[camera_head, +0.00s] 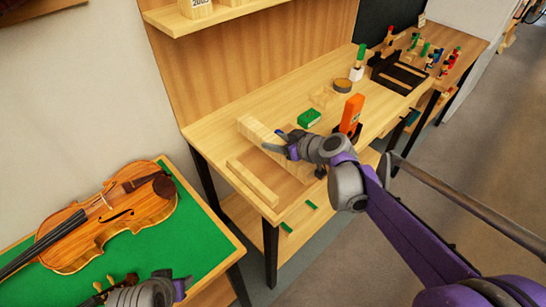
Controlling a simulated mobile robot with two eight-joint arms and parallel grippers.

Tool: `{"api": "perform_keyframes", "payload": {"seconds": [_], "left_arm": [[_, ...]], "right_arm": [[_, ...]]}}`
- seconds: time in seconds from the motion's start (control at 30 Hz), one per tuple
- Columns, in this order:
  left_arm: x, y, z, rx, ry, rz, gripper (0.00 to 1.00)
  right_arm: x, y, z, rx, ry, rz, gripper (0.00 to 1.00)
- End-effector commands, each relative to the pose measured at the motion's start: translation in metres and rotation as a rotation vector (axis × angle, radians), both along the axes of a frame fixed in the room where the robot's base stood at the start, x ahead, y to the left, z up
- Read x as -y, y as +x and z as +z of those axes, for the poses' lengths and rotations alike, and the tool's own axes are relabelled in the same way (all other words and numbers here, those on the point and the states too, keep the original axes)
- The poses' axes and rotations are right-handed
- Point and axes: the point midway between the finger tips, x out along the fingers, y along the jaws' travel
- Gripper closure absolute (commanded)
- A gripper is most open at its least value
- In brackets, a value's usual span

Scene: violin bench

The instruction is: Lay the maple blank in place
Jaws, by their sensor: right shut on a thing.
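A pale wooden block (254,130), which looks like the maple blank, lies at the near left part of the wooden workbench (226,130). My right gripper (284,145) is shut on it from the right; the fingers and wrist hide part of the block. I cannot tell whether the block touches the bench top. A long pale strip (252,184) lies along the bench's near left edge, in front of the block. My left gripper (180,284) is at the bottom of the view, low over the green-topped table; its jaws are too unclear to read.
A violin (110,220) lies on the green table top (202,232) at left. Dark pegged parts (112,288) are beside my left gripper. A green box (309,118), a round tin (342,85) and an orange tool (351,115) stand on the bench. A shelf (215,17) hangs above.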

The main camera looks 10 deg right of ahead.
Motion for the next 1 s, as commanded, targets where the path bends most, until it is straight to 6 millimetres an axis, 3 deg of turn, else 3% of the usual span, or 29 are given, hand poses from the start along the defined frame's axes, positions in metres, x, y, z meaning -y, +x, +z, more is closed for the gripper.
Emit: {"api": "perform_keyframes", "payload": {"seconds": [0.43,0.87,0.9,1.0], "left_arm": [[0.0,-0.002,-0.009,-0.003,0.0,0.0,0.5],[0.0,-0.002,-0.011,-0.004,0.0,0.0,0.5],[0.0,-0.002,-0.011,-0.004,0.0,0.0,0.5],[0.0,-0.002,-0.011,-0.004,0.0,0.0,0.5]], "right_arm": [[0.0,0.0,-0.055,0.0,0.001,0.0,1.0],[0.0,0.0,-0.063,0.0,0.001,0.0,1.0],[0.0,0.0,-0.063,0.0,0.0,0.0,0.4],[0.0,0.0,-0.063,0.0,0.0,0.0,0.22]]}}
